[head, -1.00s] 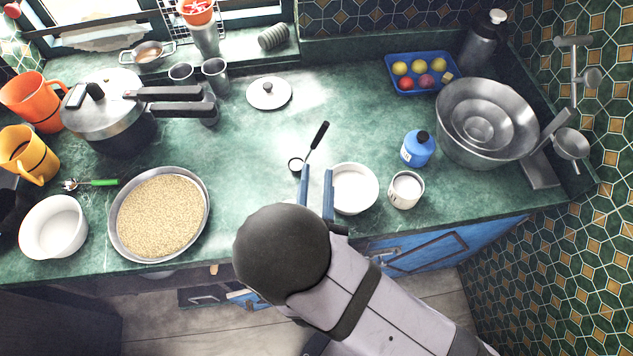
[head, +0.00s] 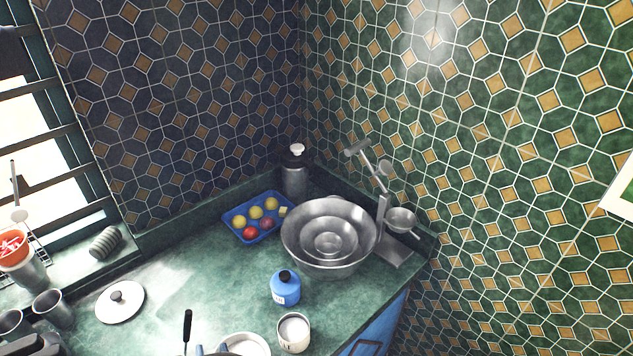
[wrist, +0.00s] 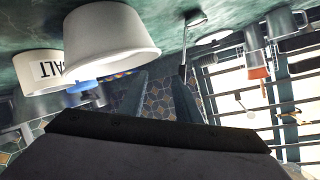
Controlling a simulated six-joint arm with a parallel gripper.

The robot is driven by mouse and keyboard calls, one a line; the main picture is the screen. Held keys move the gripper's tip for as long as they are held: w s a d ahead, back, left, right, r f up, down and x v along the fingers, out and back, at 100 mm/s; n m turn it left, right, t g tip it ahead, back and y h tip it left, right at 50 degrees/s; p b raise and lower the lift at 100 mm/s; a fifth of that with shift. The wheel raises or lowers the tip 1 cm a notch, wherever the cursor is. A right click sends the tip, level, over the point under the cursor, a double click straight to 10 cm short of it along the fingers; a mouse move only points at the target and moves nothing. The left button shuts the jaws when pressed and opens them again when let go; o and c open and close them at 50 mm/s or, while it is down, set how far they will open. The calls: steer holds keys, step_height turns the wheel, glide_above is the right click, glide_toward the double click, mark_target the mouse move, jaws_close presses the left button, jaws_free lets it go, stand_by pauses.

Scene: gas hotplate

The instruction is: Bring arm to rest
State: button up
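My gripper (wrist: 162,92) shows in the wrist view with its two blue-grey fingers apart and nothing visible between them. In the head view only the tips of my gripper (head: 210,350) show at the bottom edge. A white bowl (head: 247,339) is just right of the fingertips there; in the wrist view the white bowl (wrist: 112,38) is large and close at upper left. A small spoon with a black handle (head: 187,325) lies on the counter beyond the fingertips. The rest of my arm is out of the head view.
A white canister (head: 293,335), a blue bottle (head: 285,289), nested metal bowls (head: 360,216) and a blue fruit tray (head: 240,236) stand to the right on the green counter (head: 185,272). A lid (head: 119,303) lies left. Tiled walls close off the back and right.

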steer(key=w+d+g+h, duration=0.2)
steer(key=w+d+g, duration=0.15)
steer(key=d, duration=0.55)
steer(key=w+d+g+h, duration=0.2)
steer(key=w+d+g, duration=0.15)
steer(key=d, duration=0.45)
steer(key=s+d+r+g+h+b, duration=0.1)
steer(key=s+d, duration=0.3)
steer(key=d, duration=0.6)
steer(key=s+d+r+m+g+h+b, duration=0.1)
steer(key=s+d+g, duration=0.3)
steer(key=d, duration=0.6)
steer(key=shift+s+d+h+b, duration=0.25)
steer(key=shift+s+h+b, duration=0.25)
steer(key=shift+s+h, duration=0.1)
steer(key=shift+w, duration=0.1)
